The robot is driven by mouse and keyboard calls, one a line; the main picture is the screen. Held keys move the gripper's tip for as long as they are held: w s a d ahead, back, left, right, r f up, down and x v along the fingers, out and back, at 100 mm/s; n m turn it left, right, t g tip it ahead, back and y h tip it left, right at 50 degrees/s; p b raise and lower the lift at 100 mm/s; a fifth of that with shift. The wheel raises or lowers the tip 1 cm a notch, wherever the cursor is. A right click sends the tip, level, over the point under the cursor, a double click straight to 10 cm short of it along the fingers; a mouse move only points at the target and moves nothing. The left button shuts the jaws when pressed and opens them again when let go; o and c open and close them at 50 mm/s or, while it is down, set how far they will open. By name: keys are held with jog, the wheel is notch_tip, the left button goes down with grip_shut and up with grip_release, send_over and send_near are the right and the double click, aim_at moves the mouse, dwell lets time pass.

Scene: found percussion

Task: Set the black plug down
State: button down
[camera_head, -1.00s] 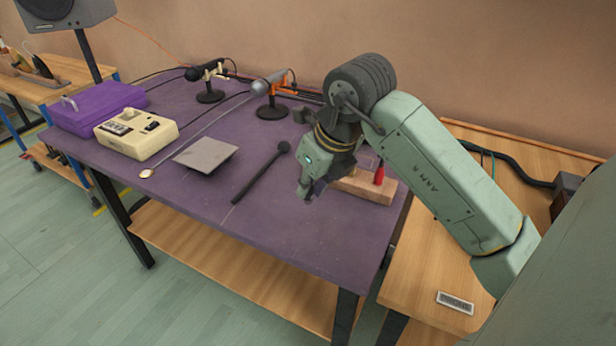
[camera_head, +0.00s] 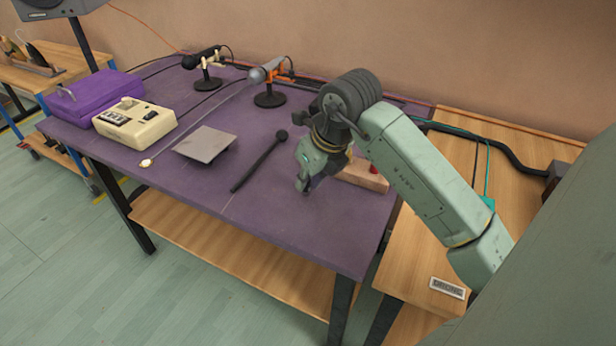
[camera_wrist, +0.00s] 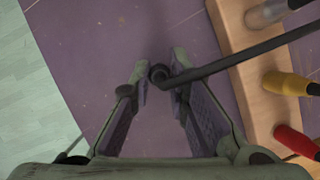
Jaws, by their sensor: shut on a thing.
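In the wrist view, the black plug (camera_wrist: 158,73) sits between the fingertips of my gripper (camera_wrist: 160,78). My gripper is shut on it. Its black cable (camera_wrist: 235,60) runs from the plug to the upper right, passing over a wooden block. In the head view, my gripper (camera_head: 304,184) points down over the front right part of the purple table (camera_head: 270,215), left of the wooden block (camera_head: 362,175). The plug cannot be made out in the head view. I cannot tell whether it touches the table.
The block (camera_wrist: 262,110) holds a grey, a yellow (camera_wrist: 285,84) and a red (camera_wrist: 296,142) plug or handle, close on the right. A black mallet (camera_head: 260,162), a grey plate (camera_head: 204,144) and microphone stands lie left and behind. Purple tabletop below the gripper is bare.

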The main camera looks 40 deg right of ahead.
jog(key=c, duration=1.5)
grip_release()
jog(key=shift+c, duration=0.2)
jog(key=shift+r+p, duration=0.35)
jog(key=shift+p, duration=0.2)
jog(key=b+v, duration=0.2)
jog(key=v, duration=0.9)
jog(key=shift+s+r, duration=0.25)
